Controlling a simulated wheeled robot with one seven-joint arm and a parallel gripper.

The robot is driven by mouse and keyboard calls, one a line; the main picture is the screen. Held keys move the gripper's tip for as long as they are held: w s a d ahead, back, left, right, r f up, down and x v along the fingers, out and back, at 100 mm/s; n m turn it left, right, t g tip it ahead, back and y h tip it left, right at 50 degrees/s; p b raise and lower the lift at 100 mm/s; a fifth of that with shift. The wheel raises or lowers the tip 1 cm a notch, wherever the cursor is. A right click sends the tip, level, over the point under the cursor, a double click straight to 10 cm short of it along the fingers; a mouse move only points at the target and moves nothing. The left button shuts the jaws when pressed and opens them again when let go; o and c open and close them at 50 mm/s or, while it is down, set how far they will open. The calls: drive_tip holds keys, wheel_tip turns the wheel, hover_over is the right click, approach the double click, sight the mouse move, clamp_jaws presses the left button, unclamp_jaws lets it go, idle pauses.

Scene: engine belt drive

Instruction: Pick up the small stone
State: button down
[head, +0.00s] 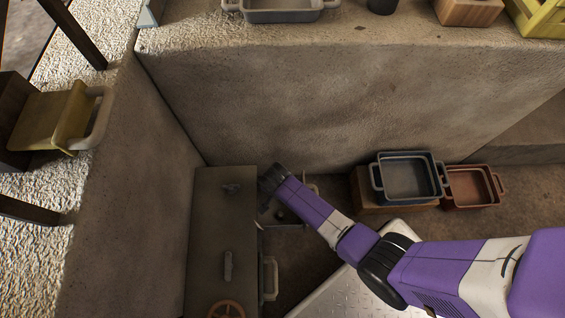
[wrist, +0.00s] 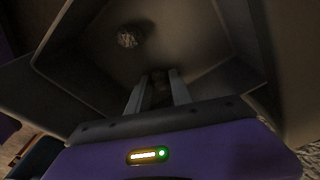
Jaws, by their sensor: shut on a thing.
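In the wrist view my gripper (wrist: 158,80) reaches into a dark grey tray (wrist: 85,70) with its two fingers close together. A small dark brownish lump (wrist: 160,88) is between the fingers; it looks like a small stone, but it is in shadow and mostly hidden. A rough, roundish grey stone (wrist: 130,38) lies apart on the tray floor, beyond the fingertips and a little to the left. In the head view my arm comes in from the right and ends over the grey tray (head: 292,217); the fingers are hidden there.
A dark metal cabinet (head: 215,215) with handles stands left of the tray. A blue-grey tray (head: 408,180) sits on a wooden block (head: 365,193) to the right, next to a reddish tray (head: 470,188). A concrete wall (head: 290,100) rises behind.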

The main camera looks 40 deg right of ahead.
wheel_tip(320, 180, up, 20)
drive_tip(key=p, duration=0.9)
